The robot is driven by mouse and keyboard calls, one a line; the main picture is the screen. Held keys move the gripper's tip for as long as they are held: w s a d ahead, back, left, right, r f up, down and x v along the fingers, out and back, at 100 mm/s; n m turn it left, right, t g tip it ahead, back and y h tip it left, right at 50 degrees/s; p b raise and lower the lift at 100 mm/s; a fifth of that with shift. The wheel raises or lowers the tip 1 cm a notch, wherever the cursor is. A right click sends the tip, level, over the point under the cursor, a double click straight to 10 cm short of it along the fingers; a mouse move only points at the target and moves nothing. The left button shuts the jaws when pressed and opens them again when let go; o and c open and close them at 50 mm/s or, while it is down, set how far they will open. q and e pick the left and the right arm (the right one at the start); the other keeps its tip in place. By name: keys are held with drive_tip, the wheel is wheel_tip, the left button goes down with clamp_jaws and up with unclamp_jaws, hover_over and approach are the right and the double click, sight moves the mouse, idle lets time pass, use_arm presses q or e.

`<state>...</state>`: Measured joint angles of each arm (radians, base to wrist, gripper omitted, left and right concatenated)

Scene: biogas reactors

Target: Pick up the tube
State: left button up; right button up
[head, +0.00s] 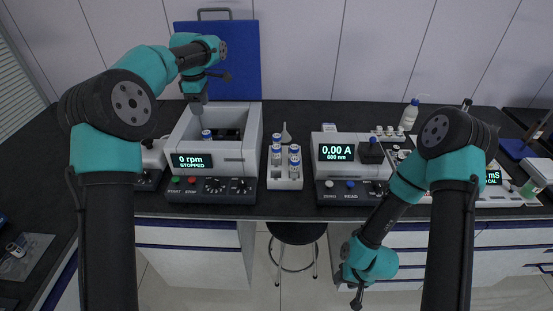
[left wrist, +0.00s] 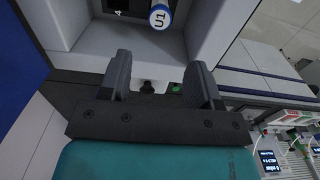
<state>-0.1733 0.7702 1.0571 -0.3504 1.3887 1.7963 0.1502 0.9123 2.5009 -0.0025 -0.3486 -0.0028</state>
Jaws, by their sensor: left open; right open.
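A blue-capped tube (head: 206,134) stands in the open chamber of the white centrifuge (head: 249,135), whose display reads 0 rpm, stopped. In the left wrist view a tube cap marked U1 (left wrist: 160,17) shows at the top edge, beyond the fingertips. Several more tubes (head: 294,161) with blue caps stand in a white rack (head: 285,184) to the right of the centrifuge. My left gripper (head: 198,108) is above the back left of the centrifuge; its two fingers (left wrist: 160,78) are apart with nothing between them. My right gripper (head: 357,298) is open and hangs low in front of the bench.
A photometer (head: 326,150) showing 0.00 A stands right of the rack. A small funnel (head: 286,134) is behind the rack. A blue board (head: 222,60) stands behind the centrifuge. A wash bottle (head: 408,116) and meter are farther right. A stool (head: 297,232) is below the bench.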

use_arm(q)
drive_tip(key=shift+c, duration=0.6)
wheel_tip(320, 180, up, 3)
hover_over(276, 147)
drive_tip(key=shift+d+f, duration=0.15)
drive_tip(key=shift+f, duration=0.05)
wheel_tip(276, 147, down, 12)
drive_tip(key=shift+f, duration=0.15)
drive_tip(key=shift+w+f, duration=0.1)
drive_tip(key=shift+f, duration=2.45)
